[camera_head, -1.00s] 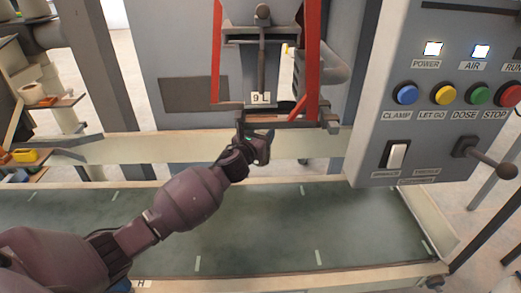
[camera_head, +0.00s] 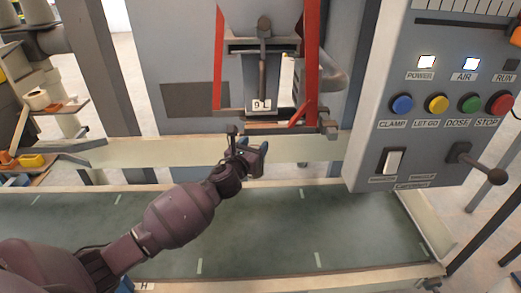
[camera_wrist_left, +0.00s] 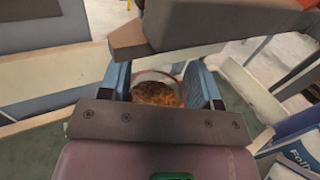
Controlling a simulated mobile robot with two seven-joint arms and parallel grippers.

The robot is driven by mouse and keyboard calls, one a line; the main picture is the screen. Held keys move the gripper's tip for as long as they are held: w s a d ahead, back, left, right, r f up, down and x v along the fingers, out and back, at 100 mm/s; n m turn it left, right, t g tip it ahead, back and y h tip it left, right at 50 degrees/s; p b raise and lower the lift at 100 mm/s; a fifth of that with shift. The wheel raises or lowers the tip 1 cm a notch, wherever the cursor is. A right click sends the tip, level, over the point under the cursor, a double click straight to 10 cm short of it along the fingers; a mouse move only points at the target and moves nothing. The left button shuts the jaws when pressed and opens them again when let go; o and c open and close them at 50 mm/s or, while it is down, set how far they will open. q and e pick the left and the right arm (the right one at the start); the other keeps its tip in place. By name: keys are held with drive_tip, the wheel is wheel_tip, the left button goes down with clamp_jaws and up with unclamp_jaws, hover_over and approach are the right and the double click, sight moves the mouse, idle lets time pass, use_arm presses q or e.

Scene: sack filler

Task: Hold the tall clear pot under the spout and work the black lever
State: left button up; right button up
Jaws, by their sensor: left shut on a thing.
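My left gripper (camera_head: 254,158) is just below the hopper, over the far edge of the belt. In the left wrist view its blue fingers (camera_wrist_left: 165,90) are shut on a round pot (camera_wrist_left: 158,76), seen from above, with orange-brown bits inside. The pot's height and walls are hidden. The hopper spout (camera_head: 262,48) hangs between red arms, above and behind the gripper; I cannot tell whether the pot is right under it. A black lever (camera_head: 475,163) with a ball end sticks out of the control panel at right. My right gripper is not in view.
The control panel (camera_head: 430,145) at right has blue, yellow, green and red buttons and a white switch (camera_head: 393,161). The green belt (camera_head: 270,230) is bare apart from white marks. Shelves with small items (camera_head: 40,100) stand at left.

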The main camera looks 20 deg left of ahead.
use_arm(q)
drive_tip(key=s+a+p, duration=0.1)
drive_tip(key=s+p, duration=0.2)
drive_tip(key=s, duration=0.7)
drive_tip(key=shift+s, duration=0.15)
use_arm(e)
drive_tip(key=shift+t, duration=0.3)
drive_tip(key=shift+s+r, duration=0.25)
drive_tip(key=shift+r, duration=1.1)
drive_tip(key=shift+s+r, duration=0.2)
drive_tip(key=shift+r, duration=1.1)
